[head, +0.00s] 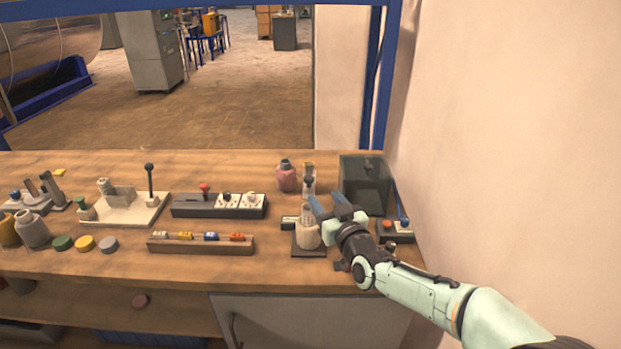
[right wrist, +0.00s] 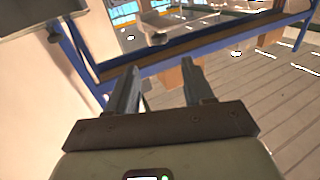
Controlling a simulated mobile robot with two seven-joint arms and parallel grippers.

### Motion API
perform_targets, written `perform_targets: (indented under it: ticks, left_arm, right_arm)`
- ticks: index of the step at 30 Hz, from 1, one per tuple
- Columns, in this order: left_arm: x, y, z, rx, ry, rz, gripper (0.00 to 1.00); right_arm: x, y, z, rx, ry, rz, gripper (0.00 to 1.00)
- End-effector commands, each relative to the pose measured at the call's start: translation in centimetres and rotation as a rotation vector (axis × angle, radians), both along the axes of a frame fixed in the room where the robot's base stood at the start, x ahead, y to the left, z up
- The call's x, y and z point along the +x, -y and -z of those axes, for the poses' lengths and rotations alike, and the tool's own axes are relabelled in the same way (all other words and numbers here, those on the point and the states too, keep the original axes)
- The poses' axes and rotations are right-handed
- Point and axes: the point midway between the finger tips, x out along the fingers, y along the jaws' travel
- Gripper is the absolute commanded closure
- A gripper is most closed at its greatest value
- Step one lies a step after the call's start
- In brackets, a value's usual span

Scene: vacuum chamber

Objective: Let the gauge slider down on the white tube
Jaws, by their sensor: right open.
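A pale upright tube (head: 308,169) stands toward the back right of the bench in the head view. A small dark piece (head: 309,181) sits on it, which looks like the gauge slider. My right gripper (head: 329,205) is open, in front of and slightly right of the tube, with its blue-grey fingers apart from each other. I cannot tell whether a finger touches the slider. In the right wrist view the two fingers (right wrist: 158,85) are apart with nothing between them, and the tube does not show. My left gripper is not in view.
A white ribbed vessel (head: 308,235) on a dark base stands just below the gripper. A pink bottle (head: 286,177) is left of the tube, and a dark box (head: 365,185) is to the right. A socket strip (head: 219,206) and a wooden rack (head: 201,246) lie to the left.

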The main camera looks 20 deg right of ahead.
Motion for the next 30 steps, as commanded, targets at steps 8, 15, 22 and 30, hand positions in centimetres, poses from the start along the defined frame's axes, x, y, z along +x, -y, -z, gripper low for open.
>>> perform_targets:
  ticks: [8, 15, 22, 30]
  left_arm:
    - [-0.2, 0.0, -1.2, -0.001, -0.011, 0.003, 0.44]
    - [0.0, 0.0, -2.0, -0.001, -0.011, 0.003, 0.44]
    - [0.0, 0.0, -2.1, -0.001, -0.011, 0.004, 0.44]
    - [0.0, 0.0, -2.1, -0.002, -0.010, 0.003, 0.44]
  right_arm:
    - [5.7, -0.7, -0.1, 0.001, -0.001, -0.001, 0.48]
    - [8.6, -1.0, -0.1, 0.001, -0.001, -0.001, 0.48]
    - [9.4, -1.1, 0.0, 0.001, -0.001, 0.000, 0.48]
    - [9.4, -1.1, 0.0, 0.001, -0.002, 0.000, 0.68]
